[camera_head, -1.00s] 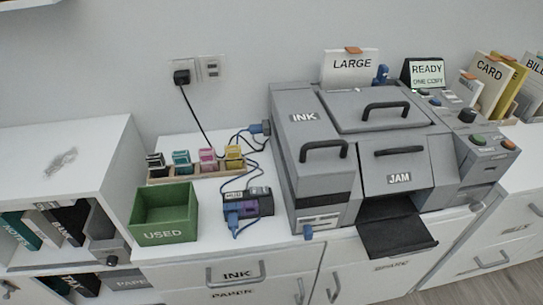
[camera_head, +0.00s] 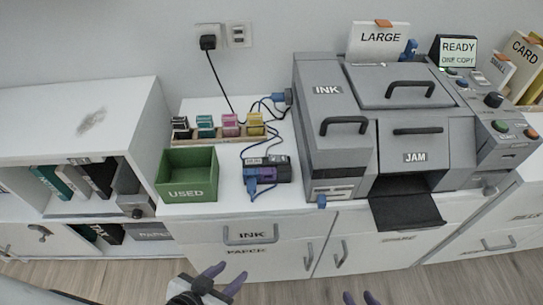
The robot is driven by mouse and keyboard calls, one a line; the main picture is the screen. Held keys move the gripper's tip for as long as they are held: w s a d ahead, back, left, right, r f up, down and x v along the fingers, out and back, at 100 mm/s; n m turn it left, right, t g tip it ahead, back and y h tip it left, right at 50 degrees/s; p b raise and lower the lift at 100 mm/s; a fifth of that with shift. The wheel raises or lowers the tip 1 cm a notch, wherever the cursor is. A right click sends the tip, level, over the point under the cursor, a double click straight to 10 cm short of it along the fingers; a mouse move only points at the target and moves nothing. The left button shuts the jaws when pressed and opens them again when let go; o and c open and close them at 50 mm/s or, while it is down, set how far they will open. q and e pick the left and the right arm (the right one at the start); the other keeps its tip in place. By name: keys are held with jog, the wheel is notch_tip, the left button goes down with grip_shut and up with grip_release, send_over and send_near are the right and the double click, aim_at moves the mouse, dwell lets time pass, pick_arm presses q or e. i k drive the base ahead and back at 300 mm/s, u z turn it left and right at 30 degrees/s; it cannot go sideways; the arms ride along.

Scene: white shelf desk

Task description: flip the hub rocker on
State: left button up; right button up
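The hub (camera_head: 267,173) is a small dark block with blue and purple parts. It sits on the white desk top between the green box and the printer. Blue cables run from it; its rocker is too small to read as on or off. My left gripper (camera_head: 225,277) is at the bottom of the view, in front of the desk and below the hub. Its two purple fingertips are apart with nothing between them. My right gripper (camera_head: 360,298) shows only two purple fingertips at the bottom edge, apart and empty, right of the left one.
The green USED box (camera_head: 188,191) stands left of the hub. Behind are several coloured ink cartridges in a wooden rack (camera_head: 222,138). The grey printer (camera_head: 335,150) stands close on the right, its black tray (camera_head: 408,208) jutting forward.

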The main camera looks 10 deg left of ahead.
aim_at(273, 158)
jog(key=u, duration=2.15)
jog(key=k, duration=1.2)
jog(key=z, duration=1.55)
jog(key=i, duration=0.5)
